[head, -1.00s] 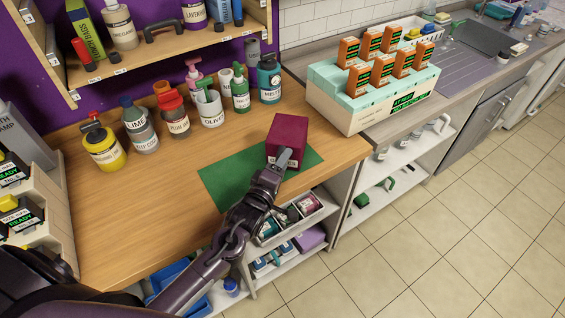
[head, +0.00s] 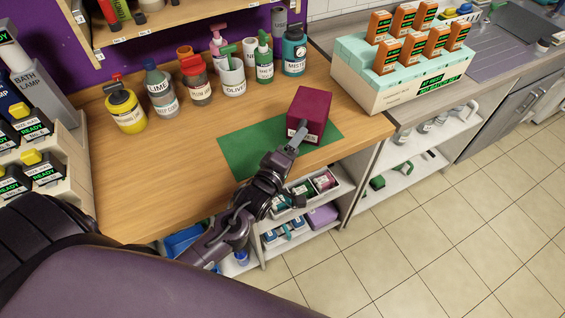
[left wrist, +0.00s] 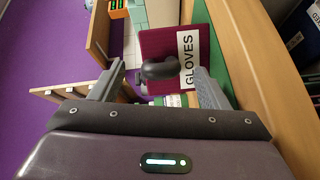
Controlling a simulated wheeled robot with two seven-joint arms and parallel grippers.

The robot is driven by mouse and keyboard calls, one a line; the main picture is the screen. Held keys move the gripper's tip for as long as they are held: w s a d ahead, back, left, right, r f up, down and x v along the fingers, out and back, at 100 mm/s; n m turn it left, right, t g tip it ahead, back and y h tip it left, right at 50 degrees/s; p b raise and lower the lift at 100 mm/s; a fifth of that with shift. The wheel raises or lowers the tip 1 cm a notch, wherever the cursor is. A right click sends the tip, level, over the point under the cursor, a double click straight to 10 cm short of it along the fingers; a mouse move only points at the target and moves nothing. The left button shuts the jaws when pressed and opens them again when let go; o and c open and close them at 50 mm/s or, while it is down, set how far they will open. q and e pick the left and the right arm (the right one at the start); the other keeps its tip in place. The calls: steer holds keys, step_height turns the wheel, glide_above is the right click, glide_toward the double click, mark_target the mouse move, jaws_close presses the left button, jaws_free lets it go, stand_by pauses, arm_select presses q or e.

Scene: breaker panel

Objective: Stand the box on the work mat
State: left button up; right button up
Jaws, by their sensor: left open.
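The maroon box (head: 311,108) stands on the right part of the green work mat (head: 245,152) in the head view, with a white label low on its front face. In the left wrist view the box (left wrist: 158,42) shows its label, reading GLOVES, sideways. My left gripper (head: 298,137) is at the near side of the box, and one finger covers part of the label. In the left wrist view the jaws (left wrist: 158,85) are apart with the box beyond them. A dark rounded thing shows between the jaws; I cannot tell what it is. My right gripper is not in view.
Several labelled bottles, including a yellow one (head: 125,108) and a white OLIVE one (head: 231,78), stand behind the mat. A rack with orange boxes (head: 386,56) stands at right. The counter (head: 170,180) left of the mat is clear. Open shelves (head: 322,216) lie below its front edge.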

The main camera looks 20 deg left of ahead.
arm_select(q)
steer(key=s+b, duration=0.1)
steer(key=s, duration=0.7)
steer(key=shift+a+r, duration=0.2)
steer(key=shift+a, duration=0.25)
